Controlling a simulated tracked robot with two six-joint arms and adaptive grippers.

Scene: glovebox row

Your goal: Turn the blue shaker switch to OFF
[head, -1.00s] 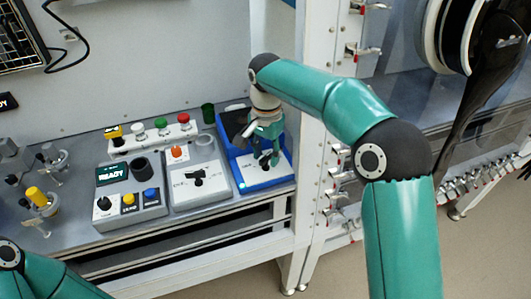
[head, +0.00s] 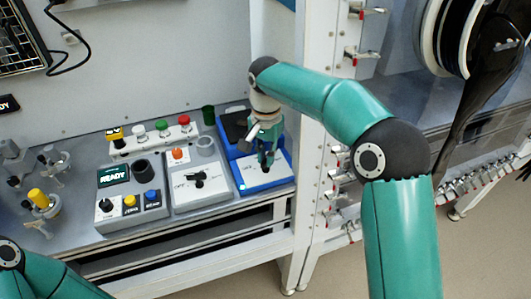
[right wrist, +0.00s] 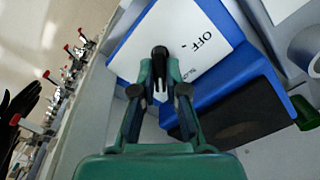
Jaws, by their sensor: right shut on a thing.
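The blue shaker (head: 268,185) stands at the right end of the bench, with a white panel on its sloping front and a dark plate at its back. In the right wrist view, its panel (right wrist: 210,22) reads OFF, with another, partly hidden label nearer the gripper. The black switch knob (right wrist: 160,54) stands on the panel between my right fingertips; the fingers hide part of it. My right gripper (head: 267,163) reaches down onto the panel and is shut on the knob; it also shows in the right wrist view (right wrist: 160,88). My left gripper is out of view.
A grey device (head: 202,202) with its own black knob stands left of the shaker. Further left is a control box with a READY display (head: 114,175). A green cup (head: 208,115) stands behind. A white post (head: 306,150) rises close on the right.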

